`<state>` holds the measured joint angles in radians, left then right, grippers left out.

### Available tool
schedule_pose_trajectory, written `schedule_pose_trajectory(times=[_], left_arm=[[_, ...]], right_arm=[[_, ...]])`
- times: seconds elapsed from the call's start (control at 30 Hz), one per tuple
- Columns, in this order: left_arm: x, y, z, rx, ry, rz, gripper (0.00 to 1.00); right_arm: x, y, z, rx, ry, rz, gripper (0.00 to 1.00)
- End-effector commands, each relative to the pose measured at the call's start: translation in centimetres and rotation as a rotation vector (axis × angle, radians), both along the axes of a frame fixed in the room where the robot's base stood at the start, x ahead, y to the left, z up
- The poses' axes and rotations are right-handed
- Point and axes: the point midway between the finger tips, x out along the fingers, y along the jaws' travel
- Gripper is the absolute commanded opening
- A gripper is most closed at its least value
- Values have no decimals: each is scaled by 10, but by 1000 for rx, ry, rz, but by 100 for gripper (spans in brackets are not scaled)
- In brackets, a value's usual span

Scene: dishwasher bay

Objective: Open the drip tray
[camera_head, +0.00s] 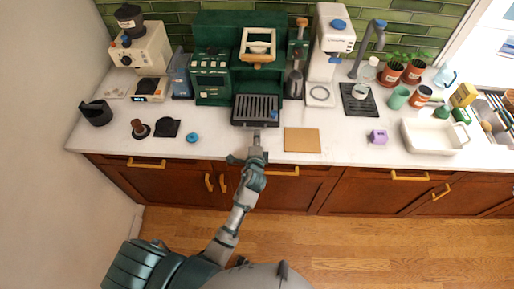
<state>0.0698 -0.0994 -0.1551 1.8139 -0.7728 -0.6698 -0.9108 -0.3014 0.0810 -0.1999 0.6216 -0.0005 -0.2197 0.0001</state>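The drip tray (256,109), a dark slatted grate with a dark front, sits at the foot of the green espresso machine (212,72), near the counter's front. It appears pushed in under the machine. My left gripper (257,139) reaches up from below, over the counter's front edge, and its tip is just in front of the middle of the tray's front. A thin grey piece links the gripper and tray in the picture. I cannot tell whether they touch or whether the fingers are closed. My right gripper is not in view.
A tan board (302,140) lies right of the gripper, and a blue round item (193,138) lies left. Cabinet drawers with brass handles (410,177) are below.

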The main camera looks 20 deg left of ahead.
Motion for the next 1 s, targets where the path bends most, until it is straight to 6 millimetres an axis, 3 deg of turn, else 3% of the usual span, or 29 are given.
schedule_pose_trajectory(times=[0.2, 0.4, 1.0], left_arm=[[-45, -15, 9, -2, 3, -1, 37], [-65, -21, 13, 0, 4, -1, 37], [-68, -22, 14, -2, 4, 0, 37]], right_arm=[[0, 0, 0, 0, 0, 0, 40], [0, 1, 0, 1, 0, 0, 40], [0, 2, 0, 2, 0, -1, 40]])
